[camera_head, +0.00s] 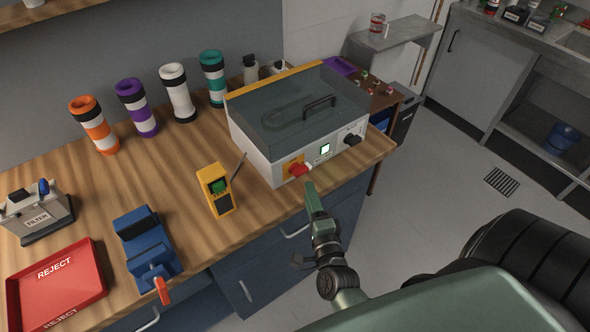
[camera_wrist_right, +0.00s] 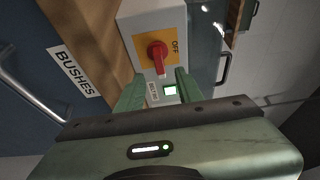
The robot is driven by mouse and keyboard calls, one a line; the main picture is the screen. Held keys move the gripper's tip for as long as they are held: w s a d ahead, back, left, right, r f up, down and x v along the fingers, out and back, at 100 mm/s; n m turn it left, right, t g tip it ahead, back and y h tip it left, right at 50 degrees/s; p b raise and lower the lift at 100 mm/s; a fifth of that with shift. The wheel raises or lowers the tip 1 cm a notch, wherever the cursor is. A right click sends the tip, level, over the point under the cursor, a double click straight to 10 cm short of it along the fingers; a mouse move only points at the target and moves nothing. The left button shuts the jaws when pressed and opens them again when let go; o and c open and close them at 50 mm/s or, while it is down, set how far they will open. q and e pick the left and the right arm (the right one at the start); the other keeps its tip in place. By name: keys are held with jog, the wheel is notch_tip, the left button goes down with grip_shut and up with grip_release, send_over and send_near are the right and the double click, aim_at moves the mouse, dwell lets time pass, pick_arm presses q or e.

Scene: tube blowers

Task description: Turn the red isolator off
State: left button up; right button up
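The red isolator (camera_head: 298,170) is a red rotary knob on a yellow-orange plate on the front of a white machine (camera_head: 262,155). In the right wrist view the red isolator (camera_wrist_right: 157,55) has its handle toward the lower edge of its plate. The word OFF (camera_wrist_right: 175,47) is printed to its right there, away from the handle's end. My right gripper (camera_head: 309,184) is just in front of the isolator. In the wrist view its green fingers (camera_wrist_right: 157,83) are apart, with nothing between them; the knob is just beyond the fingertips. I cannot tell whether they touch it. My left gripper is out of view.
A blue vise-like tool (camera_head: 146,246) and red reject tray (camera_head: 55,287) are further left.

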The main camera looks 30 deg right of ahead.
aim_at(303, 173)
jog(key=p+x, duration=0.1)
jog(key=x, duration=0.6)
jog(key=shift+p, duration=0.4)
jog(key=shift+w+d+f, duration=0.1)
jog(key=shift+w+f, duration=0.05)
jog(key=shift+w, duration=0.15)
grip_shut()
